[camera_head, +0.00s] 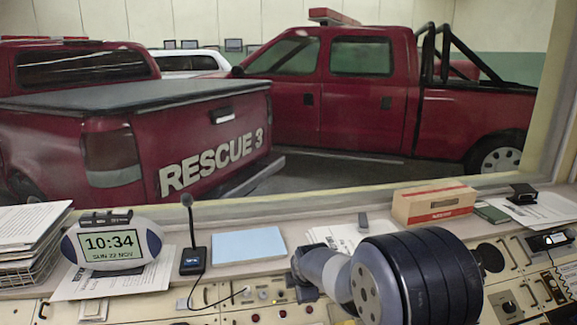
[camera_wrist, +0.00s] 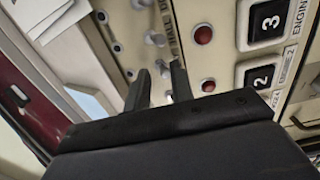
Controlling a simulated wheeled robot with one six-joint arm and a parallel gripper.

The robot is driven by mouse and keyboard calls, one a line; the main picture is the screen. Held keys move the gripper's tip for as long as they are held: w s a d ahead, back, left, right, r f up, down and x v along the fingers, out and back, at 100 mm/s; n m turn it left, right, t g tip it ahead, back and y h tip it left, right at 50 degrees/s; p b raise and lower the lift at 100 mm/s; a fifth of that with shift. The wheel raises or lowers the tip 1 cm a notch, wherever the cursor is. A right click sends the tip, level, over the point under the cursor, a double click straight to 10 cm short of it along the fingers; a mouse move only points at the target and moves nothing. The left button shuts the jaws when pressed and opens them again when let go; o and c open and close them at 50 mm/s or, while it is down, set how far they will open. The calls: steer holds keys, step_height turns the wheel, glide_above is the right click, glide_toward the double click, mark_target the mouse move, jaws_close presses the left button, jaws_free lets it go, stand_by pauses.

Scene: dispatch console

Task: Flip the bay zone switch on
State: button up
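In the wrist view, several small light toggle switches stand in a row on the cream console panel (camera_wrist: 185,12), among them an upper switch (camera_wrist: 155,39) and a lower switch (camera_wrist: 162,67). Dark lettering runs beside the row, but I cannot read which switch is the bay zone one. My gripper (camera_wrist: 160,72) points at this panel with its two dark fingers apart and nothing held. The lower switch shows between the fingertips; I cannot tell the distance or any contact. In the head view my arm hides most of this part of the console.
In the head view, a desk microphone (camera_head: 193,258), a blue pad (camera_head: 249,245), an oval clock (camera_head: 112,244) and a cardboard box (camera_head: 433,203) stand along the ledge.

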steer(key=shift+w+r, duration=0.15)
steer(key=shift+w, duration=0.2)
steer(key=p+v, duration=0.2)
steer(key=v, duration=0.4)
stand_by(0.5)
steer(key=b+x, duration=0.2)
steer(key=x, duration=0.4)
steer(key=shift+s, duration=0.2)
stand_by(0.4)
